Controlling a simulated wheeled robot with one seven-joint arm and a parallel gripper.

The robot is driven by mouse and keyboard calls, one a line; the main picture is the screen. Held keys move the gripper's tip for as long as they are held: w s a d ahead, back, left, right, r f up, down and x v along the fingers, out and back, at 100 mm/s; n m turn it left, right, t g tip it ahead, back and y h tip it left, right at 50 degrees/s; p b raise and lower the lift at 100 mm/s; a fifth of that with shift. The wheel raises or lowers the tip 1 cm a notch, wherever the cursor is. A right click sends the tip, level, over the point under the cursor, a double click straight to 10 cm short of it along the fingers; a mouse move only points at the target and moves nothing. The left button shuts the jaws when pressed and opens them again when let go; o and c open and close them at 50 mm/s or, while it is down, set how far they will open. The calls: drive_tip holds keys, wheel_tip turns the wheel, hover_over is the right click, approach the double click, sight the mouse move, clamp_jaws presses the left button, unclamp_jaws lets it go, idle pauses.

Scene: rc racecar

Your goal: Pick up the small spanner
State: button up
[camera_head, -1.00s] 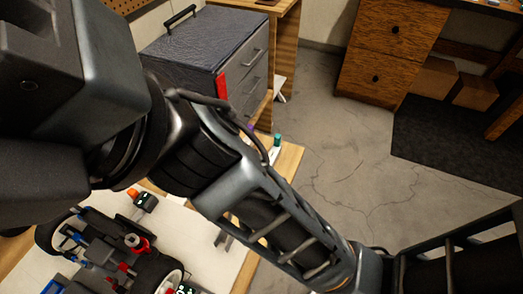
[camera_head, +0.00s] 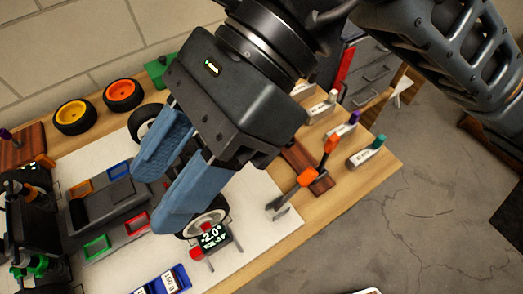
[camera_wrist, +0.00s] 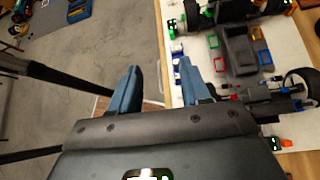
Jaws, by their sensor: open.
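I cannot make out a small spanner for sure in either view. My gripper (camera_head: 155,198) hangs above the bench in the head view, its two blue fingers apart with nothing held between them. It covers part of the RC car chassis (camera_head: 112,206) and a wheel. In the wrist view my gripper (camera_wrist: 158,68) shows its open fingers over the bench's edge, with grey floor on the left and the chassis (camera_wrist: 240,52) on the right.
The wooden bench (camera_head: 375,180) carries a white mat (camera_head: 262,243). Loose yellow (camera_head: 75,117) and orange (camera_head: 122,95) wheels lie at the back. A gauge display (camera_head: 214,237), orange-ended pieces (camera_head: 306,177) and labelled holders (camera_head: 365,155) stand around the car. Floor lies open to the right.

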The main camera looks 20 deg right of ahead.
drive_tip(key=w+d+f+t+h, duration=0.3)
drive_tip(key=w+d+f+h, duration=0.25)
drive_tip(key=d+f, duration=0.35)
drive_tip(key=t+h+b, duration=0.2)
drive_tip(key=h, duration=0.4)
hover_over(334, 137)
drive_tip(key=f, duration=0.1)
drive_tip(key=a+f, duration=0.1)
drive_tip(key=shift+s+f+n, duration=0.15)
drive_tip(key=shift+f+n, duration=0.15)
drive_tip(key=shift+n, duration=0.1)
drive_tip(key=shift+d+f+p, duration=0.2)
drive_tip(key=shift+f+p, duration=0.1)
drive_tip(key=shift+f, duration=0.9)
drive_tip(key=shift+d+f+p, duration=0.15)
drive_tip(key=shift+f+p, duration=0.1)
drive_tip(key=shift+f, duration=1)
drive_tip(key=shift+d+f+p, duration=0.2)
drive_tip(key=shift+f+p, duration=0.1)
drive_tip(key=shift+f, duration=0.9)
clamp_jaws()
